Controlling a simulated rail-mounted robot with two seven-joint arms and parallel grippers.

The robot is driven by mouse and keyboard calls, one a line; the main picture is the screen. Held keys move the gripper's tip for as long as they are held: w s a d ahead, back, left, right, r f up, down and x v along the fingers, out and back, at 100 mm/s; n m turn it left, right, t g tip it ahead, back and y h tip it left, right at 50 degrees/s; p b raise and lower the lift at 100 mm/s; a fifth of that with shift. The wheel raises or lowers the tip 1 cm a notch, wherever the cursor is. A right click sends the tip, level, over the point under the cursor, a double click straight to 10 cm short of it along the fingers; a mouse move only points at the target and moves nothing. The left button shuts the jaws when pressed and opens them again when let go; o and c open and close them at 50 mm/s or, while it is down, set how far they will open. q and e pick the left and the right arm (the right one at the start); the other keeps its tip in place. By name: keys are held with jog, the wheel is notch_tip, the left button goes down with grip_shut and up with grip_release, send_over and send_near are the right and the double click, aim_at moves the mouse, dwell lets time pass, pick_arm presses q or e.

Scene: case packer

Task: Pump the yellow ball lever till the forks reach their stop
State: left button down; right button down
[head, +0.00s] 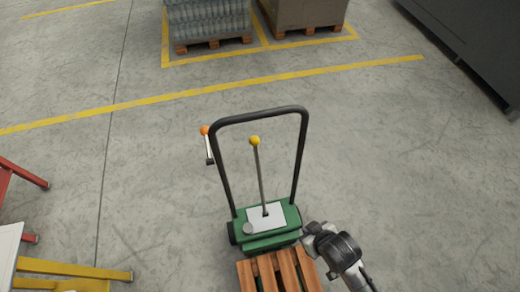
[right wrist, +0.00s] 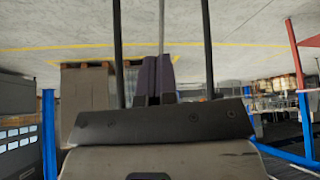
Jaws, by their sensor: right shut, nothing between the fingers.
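The green lift truck (head: 268,241) stands in the middle of the head view with a black hoop handle. Its yellow ball (head: 254,140) tops a thin grey lever (head: 261,182), which stands nearly upright inside the hoop. The lever's shaft (right wrist: 161,25) also shows in the right wrist view, beyond the fingertips. My right gripper (head: 308,238) is beside the truck's right side, low and apart from the yellow ball. Its fingers (right wrist: 157,78) are shut and empty. The forks are hidden by the wooden pallet (head: 279,271). My left gripper is not in view.
A lever with an orange ball (head: 205,130) sits left of the hoop. Loaded pallets (head: 213,41) stand at the back inside yellow lines. Red and yellow frames (head: 72,273) are at lower left. A dark cabinet (head: 475,40) is at upper right. Floor right of the truck is clear.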

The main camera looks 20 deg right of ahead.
jog(key=w+f+t+b, duration=0.2)
jog(key=w+t+b, duration=0.1)
jog(key=w, duration=0.9)
jog(key=w+d+f+m+t+y+b, duration=0.1)
jog(key=w+t, duration=0.5)
jog(key=w, duration=0.6)
jog(key=shift+w+d+f+y+b, duration=0.25)
jog(key=shift+f+b, duration=0.3)
jog(key=shift+b, duration=0.5)
jog(key=b, duration=0.6)
send_near(257, 143)
jog(key=x, duration=0.5)
jog(key=shift+w+f, duration=0.3)
jog(key=shift+w, duration=0.05)
jog(key=shift+b+x, duration=0.3)
jog(key=shift+x, duration=0.55)
jog(key=shift+r, duration=0.1)
